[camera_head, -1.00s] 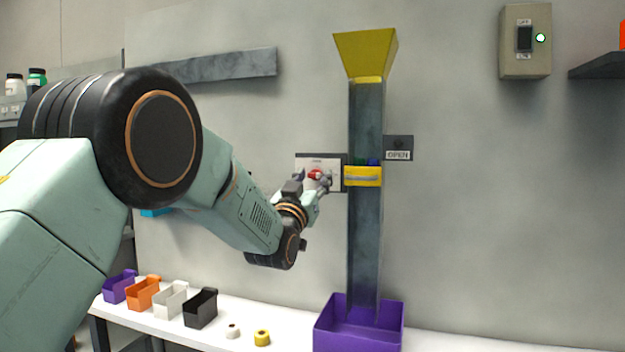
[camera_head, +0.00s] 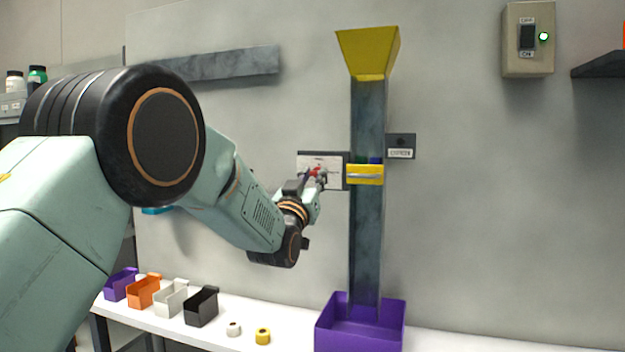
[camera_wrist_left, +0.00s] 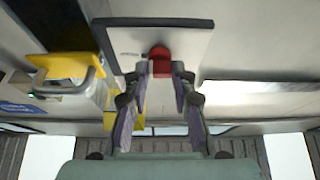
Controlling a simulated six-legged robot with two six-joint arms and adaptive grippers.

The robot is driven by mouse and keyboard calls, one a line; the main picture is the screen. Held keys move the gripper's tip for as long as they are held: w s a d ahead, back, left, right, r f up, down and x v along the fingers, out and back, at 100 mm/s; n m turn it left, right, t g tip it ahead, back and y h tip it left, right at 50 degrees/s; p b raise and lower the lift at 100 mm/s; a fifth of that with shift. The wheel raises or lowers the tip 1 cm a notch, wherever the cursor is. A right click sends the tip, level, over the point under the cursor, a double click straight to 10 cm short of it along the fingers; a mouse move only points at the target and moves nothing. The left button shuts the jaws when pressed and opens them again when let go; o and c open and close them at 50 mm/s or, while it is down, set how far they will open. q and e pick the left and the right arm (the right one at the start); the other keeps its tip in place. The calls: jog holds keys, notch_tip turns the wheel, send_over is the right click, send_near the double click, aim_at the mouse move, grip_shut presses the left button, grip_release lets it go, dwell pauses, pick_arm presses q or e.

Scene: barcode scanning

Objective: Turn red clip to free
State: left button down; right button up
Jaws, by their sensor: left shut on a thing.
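The red clip (camera_head: 314,171) is on a white panel (camera_head: 308,160) on the wall, left of the vertical chute. In the left wrist view the red clip (camera_wrist_left: 159,60) sits between the fingertips, against the white panel (camera_wrist_left: 187,45). My left gripper (camera_head: 318,178) reaches the panel from the left and is shut on the red clip; it also shows in the left wrist view (camera_wrist_left: 160,72). The fingers cover part of the clip, so its exact angle is hard to read. My right gripper is not in view.
The grey chute (camera_head: 367,230) has a yellow funnel (camera_head: 368,52), a yellow handled band (camera_head: 365,180) and a purple bin (camera_head: 335,335) below. Several small bins, including a black one (camera_head: 201,307), stand on the white table (camera_head: 285,342). A switch box (camera_head: 515,65) hangs at the right.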

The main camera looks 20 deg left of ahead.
pick_arm(q)
jog(key=n+y, duration=0.1)
jog(key=n, duration=0.1)
jog(key=n+y+b, duration=0.1)
jog(key=n, duration=0.2)
jog(key=shift+d+r+y, duration=0.1)
jog(key=shift+d+y, duration=0.05)
jog(key=shift+y, duration=0.25)
jog(key=n+g+y, duration=0.1)
jog(key=n, duration=0.2)
jog(key=n+y, duration=0.1)
jog(key=n, duration=0.2)
jog(key=shift+d+r+n+g+y+b, duration=0.1)
jog(key=shift+r+n+g+y+b, duration=0.05)
jog(key=shift+n+g+y+b, duration=0.2)
jog(key=n+g, duration=0.1)
jog(key=n, duration=0.1)
jog(key=n+g+y+p, duration=0.1)
jog(key=n, duration=0.2)
jog(key=shift+r, duration=0.15)
jog(key=shift+r+n+g+y+p, duration=0.15)
jog(key=shift+n+g+p, duration=0.25)
jog(key=shift+n, duration=0.85)
jog(key=shift+f+n+g+y+p, duration=0.1)
jog(key=shift+n+g+p, duration=0.3)
jog(key=shift+n, duration=0.8)
jog(key=c, duration=1.1)
grip_release()
